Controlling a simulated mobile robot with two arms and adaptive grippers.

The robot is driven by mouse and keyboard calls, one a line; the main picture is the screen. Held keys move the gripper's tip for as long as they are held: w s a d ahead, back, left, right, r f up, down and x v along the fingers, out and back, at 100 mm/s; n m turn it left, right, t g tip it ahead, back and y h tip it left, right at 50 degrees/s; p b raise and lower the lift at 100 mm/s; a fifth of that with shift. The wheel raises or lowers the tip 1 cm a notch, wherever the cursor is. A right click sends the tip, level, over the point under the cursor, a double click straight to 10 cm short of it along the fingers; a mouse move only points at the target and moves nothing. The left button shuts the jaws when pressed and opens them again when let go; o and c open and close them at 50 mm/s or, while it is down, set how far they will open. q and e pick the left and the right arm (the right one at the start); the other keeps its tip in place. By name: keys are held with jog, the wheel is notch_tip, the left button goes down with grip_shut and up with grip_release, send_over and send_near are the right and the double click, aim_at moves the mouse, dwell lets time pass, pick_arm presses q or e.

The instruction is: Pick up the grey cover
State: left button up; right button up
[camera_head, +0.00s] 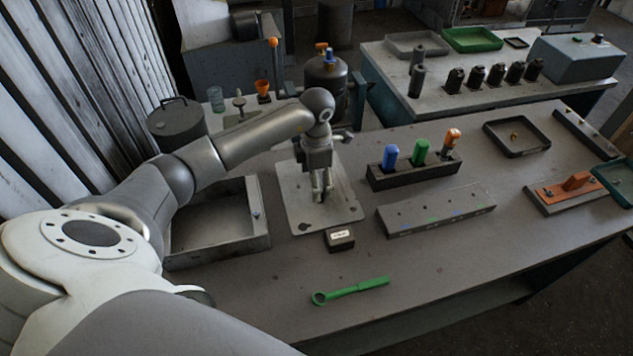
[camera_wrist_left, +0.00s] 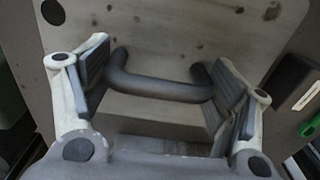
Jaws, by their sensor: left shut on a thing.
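The grey cover (camera_head: 347,207) is a flat plate with holes near its corners, in the middle of the table in the head view. It fills much of the left wrist view (camera_wrist_left: 180,38), where its dark curved handle (camera_wrist_left: 160,88) stands up from it. My left gripper (camera_head: 322,197) is over the cover, pointing down. In the left wrist view its two fingers (camera_wrist_left: 158,90) are at the two ends of the handle, shut on it. The handle is mostly hidden by the gripper in the head view. Whether the cover touches the table I cannot tell. My right gripper is not in view.
An open grey box (camera_head: 258,240) stands left of the cover. A small labelled black block (camera_head: 339,239) is close to its front edge, and a green wrench (camera_head: 350,290) lies nearer. A rack (camera_head: 385,182) with blue, green and orange handles stands to the right.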

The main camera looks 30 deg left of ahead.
pick_arm(q)
jog(key=shift+r, duration=0.3)
jog(key=r+b, duration=0.2)
jog(key=shift+d+r, duration=0.2)
jog(key=shift+r, duration=0.1)
jog(key=s+d+r+b, duration=0.3)
jog(key=s+d+r, duration=0.3)
jog(key=d+r, duration=0.5)
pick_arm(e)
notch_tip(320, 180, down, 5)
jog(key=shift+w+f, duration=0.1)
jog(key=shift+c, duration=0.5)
pick_arm(q)
jog(key=s+d+f+m, duration=0.1)
jog(key=s+m, duration=0.3)
jog(key=m, duration=1)
jog(key=s+d+f+m, duration=0.1)
jog(key=s+f+m, duration=0.3)
jog(key=m, duration=0.9)
jog(key=shift+s+f+m, duration=0.35)
jog(key=shift+s+m, duration=0.05)
jog(key=shift+s, duration=0.1)
